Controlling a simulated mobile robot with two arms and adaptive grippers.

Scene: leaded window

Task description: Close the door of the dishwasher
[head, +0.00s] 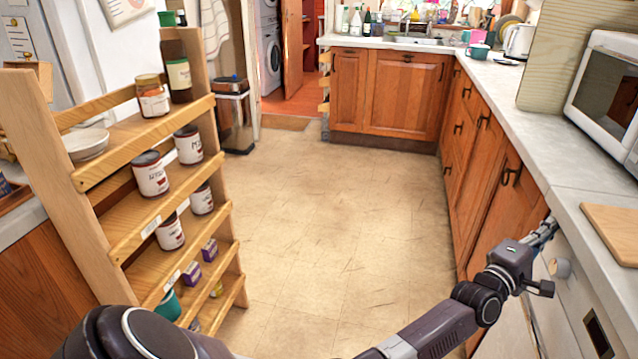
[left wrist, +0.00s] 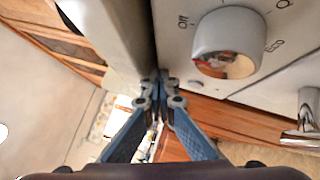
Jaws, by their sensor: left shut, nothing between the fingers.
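The dishwasher is the white appliance under the worktop at the lower right of the head view. Its front panel (head: 577,303) carries a round knob (head: 560,268) and a dark recess. In the left wrist view the panel (left wrist: 186,68) is close, with the white knob (left wrist: 226,42) and the words Off and Eco. My left gripper (head: 548,228) is at the panel's far upper corner, just below the worktop edge. Its blue fingers (left wrist: 160,80) are together and empty, beside the panel edge. How far the door stands open is hard to tell. My right gripper is out of view.
Wooden cabinets (head: 490,175) run along the right beyond the dishwasher. A worktop (head: 560,172) bears a microwave (head: 605,90) and a cutting board (head: 612,230). A wooden shelf (head: 150,190) with cans stands at left. The floor (head: 340,220) between is clear.

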